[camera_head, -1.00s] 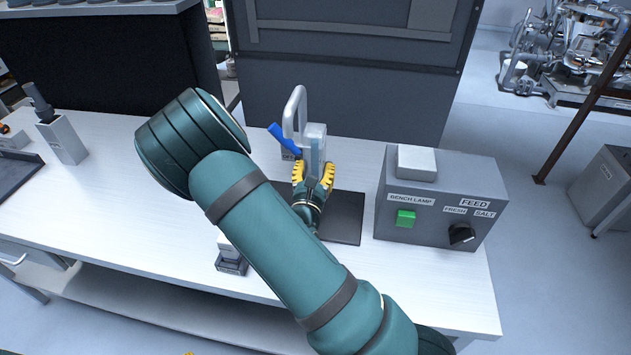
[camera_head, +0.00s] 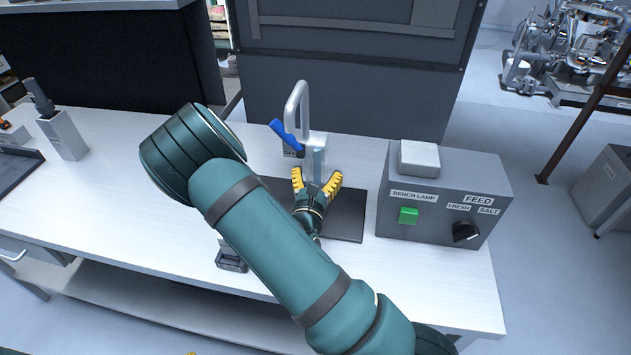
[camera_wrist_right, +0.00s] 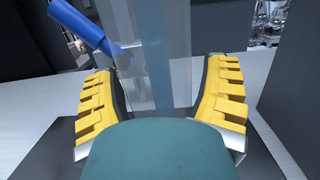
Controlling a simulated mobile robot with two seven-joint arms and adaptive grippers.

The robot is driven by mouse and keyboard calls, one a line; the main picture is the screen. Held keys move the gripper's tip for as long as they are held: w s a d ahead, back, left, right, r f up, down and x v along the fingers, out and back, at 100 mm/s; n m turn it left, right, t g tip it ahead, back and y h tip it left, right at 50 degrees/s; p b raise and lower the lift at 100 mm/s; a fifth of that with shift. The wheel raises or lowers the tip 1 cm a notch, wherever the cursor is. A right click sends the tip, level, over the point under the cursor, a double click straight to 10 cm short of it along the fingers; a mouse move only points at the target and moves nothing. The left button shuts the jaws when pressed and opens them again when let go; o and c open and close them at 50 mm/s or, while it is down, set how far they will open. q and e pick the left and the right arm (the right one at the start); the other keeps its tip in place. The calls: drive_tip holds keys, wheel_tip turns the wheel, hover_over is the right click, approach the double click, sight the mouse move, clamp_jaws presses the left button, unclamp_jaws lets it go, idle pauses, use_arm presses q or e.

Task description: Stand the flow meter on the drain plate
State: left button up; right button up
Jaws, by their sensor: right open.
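The flow meter (camera_head: 317,150), a clear upright block with a bluish column inside, stands at the back of the dark drain plate (camera_head: 346,218), beside the tap (camera_head: 298,105) with its blue lever (camera_head: 286,134). Its foot is hidden behind my right gripper, so its contact with the plate does not show. My right gripper (camera_head: 316,178) is open, its yellow fingers spread in front of the meter. In the right wrist view the meter (camera_wrist_right: 160,60) rises between the fingers with gaps on both sides.
A grey control box (camera_head: 440,225) with a green button and black knob stands right of the plate. A small dark-based item (camera_head: 231,262) sits at the front edge, partly behind my arm. A grey holder (camera_head: 64,136) stands far left. The bench between is clear.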

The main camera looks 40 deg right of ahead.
drive_tip(key=p+v, duration=0.2)
drive_tip(key=v, duration=1)
idle(0.4)
